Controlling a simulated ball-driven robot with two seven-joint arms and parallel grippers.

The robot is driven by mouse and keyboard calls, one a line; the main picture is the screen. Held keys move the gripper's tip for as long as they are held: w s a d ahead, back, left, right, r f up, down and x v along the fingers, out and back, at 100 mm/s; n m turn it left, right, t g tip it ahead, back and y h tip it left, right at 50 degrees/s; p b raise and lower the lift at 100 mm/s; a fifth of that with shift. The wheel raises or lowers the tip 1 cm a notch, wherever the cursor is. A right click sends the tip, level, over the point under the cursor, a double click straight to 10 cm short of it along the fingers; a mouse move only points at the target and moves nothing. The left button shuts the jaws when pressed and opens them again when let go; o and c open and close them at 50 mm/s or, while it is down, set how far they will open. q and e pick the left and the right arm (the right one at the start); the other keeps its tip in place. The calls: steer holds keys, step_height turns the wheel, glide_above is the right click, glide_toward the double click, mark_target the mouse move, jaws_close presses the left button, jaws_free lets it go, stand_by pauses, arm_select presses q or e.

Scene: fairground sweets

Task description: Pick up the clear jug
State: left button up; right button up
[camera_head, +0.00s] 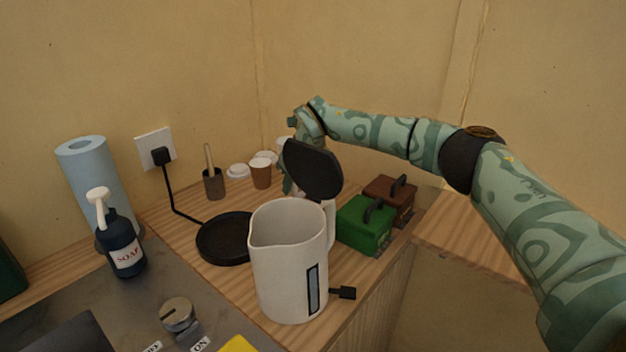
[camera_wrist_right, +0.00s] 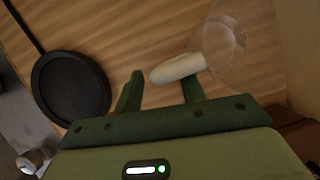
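In the right wrist view, a clear jug (camera_wrist_right: 237,38) with a see-through round body is at the top right, over the wooden top. A pale elongated part (camera_wrist_right: 178,69), which looks like its handle, reaches left from it across the front of my right gripper (camera_wrist_right: 163,82). The fingers are spread, with a gap between them. The pale part overlaps the right finger's tip; I cannot tell whether they touch. In the head view my right gripper (camera_head: 286,184) is mostly hidden behind the kettle's raised lid, and I cannot make out the jug. My left gripper is not in view.
A white kettle (camera_head: 286,270) with its black lid (camera_head: 313,170) up stands in front of my right gripper. Its black base (camera_head: 224,241) lies to the left. Green (camera_head: 364,226) and brown (camera_head: 396,191) boxes stand right.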

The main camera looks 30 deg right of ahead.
steer(key=shift+x, duration=1)
steer(key=shift+s+r, duration=0.15)
steer(key=shift+r, duration=0.05)
jaws_close()
